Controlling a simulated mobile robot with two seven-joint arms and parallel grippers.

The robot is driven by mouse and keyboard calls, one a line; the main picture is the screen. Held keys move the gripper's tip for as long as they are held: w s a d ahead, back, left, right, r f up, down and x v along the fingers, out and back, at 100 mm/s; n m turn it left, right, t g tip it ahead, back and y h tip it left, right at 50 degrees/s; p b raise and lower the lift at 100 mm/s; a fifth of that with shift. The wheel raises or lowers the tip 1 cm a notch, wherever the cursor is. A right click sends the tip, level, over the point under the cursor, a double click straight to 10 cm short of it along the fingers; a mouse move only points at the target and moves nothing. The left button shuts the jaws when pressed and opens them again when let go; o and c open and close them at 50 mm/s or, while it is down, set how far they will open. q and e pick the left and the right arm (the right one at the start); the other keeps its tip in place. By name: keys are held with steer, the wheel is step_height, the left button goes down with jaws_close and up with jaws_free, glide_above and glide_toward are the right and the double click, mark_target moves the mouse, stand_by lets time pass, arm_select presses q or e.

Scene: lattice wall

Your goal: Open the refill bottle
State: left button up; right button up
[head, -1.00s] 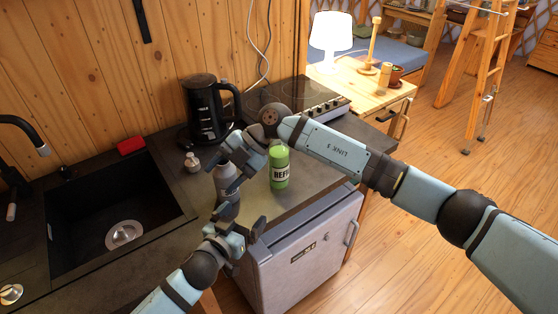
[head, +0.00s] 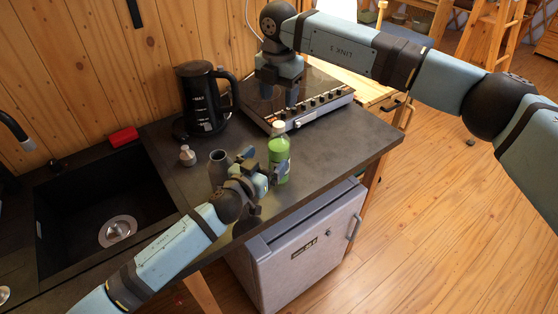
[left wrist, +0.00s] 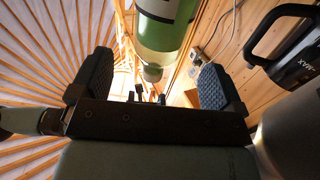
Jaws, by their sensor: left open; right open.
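The green refill bottle (head: 279,158) stands upright on the dark counter near its front edge, with a pale cap (head: 278,128) on top. My left gripper (head: 263,168) is open just left of the bottle and overlaps its left side in the head view. In the left wrist view the bottle (left wrist: 165,32) appears upside down at the top, its pale cap (left wrist: 153,73) between the open fingers in the picture; I cannot tell whether they touch it. My right gripper (head: 280,93) is open and empty over the cooktop, behind the bottle.
A grey open-topped bottle (head: 219,166) stands left of my left gripper, partly hidden by it. A small grey piece (head: 187,156) lies beside it. A black kettle (head: 203,100), the cooktop (head: 314,101) and the sink (head: 95,205) surround them. Counter right of the green bottle is clear.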

mark_target(279, 145)
arm_select(q)
steer(key=x, duration=0.7)
